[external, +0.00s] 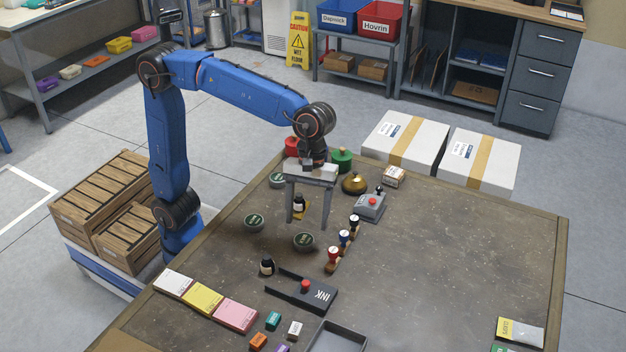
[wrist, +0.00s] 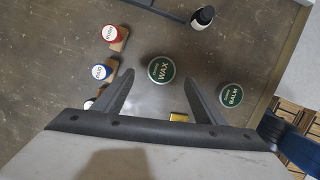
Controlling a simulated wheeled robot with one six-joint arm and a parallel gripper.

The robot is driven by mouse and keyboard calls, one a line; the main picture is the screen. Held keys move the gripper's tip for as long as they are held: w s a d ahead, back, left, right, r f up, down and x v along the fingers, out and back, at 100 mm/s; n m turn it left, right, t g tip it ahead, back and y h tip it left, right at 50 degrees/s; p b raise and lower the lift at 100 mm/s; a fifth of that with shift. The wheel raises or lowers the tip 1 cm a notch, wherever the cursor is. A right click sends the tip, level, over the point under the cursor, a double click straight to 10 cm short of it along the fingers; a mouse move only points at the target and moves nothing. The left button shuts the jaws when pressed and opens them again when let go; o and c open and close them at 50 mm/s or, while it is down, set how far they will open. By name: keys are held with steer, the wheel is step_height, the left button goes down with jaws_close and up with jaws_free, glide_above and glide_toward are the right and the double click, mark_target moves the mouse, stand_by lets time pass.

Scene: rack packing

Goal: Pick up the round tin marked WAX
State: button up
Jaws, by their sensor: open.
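The round tin marked WAX (wrist: 160,70) has a dark green lid with white lettering and a pale rim. In the wrist view it lies just beyond the fingertips, roughly centred between them. In the external view it is the tin (external: 304,241) on the table left of the stamps. My gripper (external: 308,222) points down above the table, open and empty, with the tin on its near side. Its two fingers also show spread apart in the wrist view (wrist: 160,78). A similar tin marked BALM (wrist: 231,94) lies to the right in the wrist view.
A red-topped stamp (wrist: 110,33) and blue-topped stamp (wrist: 100,72) stand left of the WAX tin. A dark bottle (wrist: 203,17) stands beyond it. A third tin (external: 278,180) lies farther back. The table's right side is mostly clear.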

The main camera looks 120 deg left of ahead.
mark_target(304, 239)
steer(key=shift+x, duration=3.1)
steer(key=shift+s, duration=0.2)
steer(key=shift+c, duration=0.6)
steer(key=c, duration=1.1)
